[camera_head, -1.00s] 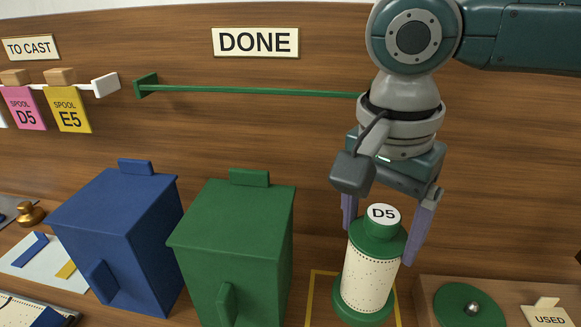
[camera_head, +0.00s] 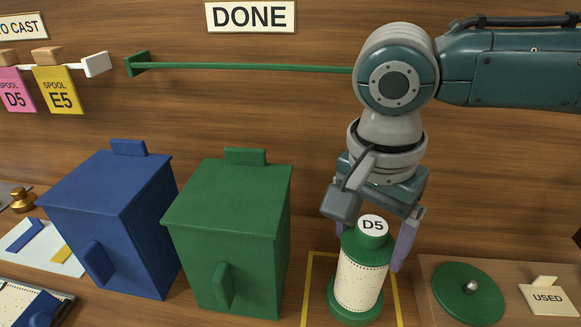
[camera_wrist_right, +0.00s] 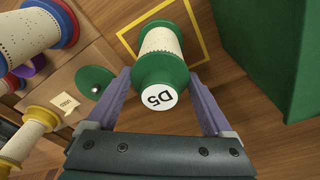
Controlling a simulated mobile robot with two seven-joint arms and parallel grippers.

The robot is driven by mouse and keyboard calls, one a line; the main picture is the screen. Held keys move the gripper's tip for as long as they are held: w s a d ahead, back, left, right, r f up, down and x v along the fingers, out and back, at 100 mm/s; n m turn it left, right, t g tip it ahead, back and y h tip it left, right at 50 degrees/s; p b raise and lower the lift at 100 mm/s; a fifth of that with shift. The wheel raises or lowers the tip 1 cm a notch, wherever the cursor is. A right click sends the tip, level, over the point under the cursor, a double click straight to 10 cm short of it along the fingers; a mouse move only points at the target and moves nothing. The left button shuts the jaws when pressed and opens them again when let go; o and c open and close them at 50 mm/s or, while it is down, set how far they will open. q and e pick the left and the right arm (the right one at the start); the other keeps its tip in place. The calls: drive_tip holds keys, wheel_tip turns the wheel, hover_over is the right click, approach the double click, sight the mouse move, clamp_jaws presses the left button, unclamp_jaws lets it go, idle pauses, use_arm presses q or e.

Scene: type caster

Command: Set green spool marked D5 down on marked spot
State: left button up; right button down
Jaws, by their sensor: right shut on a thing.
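The green spool marked D5 (camera_head: 360,275) has green ends, a white cap and a dotted cream paper wrap. It stands upright, or nearly so, within the yellow outlined square (camera_head: 307,290) on the table. I cannot tell whether its base touches the table. My right gripper (camera_head: 372,240) points down and is shut on the spool's upper green part. The right wrist view shows the spool (camera_wrist_right: 163,70) between the purple fingers (camera_wrist_right: 165,103), with part of the yellow outline (camera_wrist_right: 205,38) around its far end. My left gripper is not in view.
A green bin (camera_head: 228,240) stands left of the square, with a blue bin (camera_head: 115,220) beyond it. At right, a box with a green disc (camera_head: 468,293) and a USED tag (camera_head: 547,297) is close by. A green rail (camera_head: 240,67) runs along the wall under the DONE sign (camera_head: 250,16).

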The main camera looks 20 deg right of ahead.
drive_tip(key=shift+f, duration=0.1)
idle(0.5)
drive_tip(key=shift+f, duration=0.6)
unclamp_jaws()
wheel_tip(320, 180, up, 6)
drive_tip(key=p, duration=0.8)
drive_tip(key=shift+r, duration=0.1)
drive_tip(key=shift+a, duration=0.1)
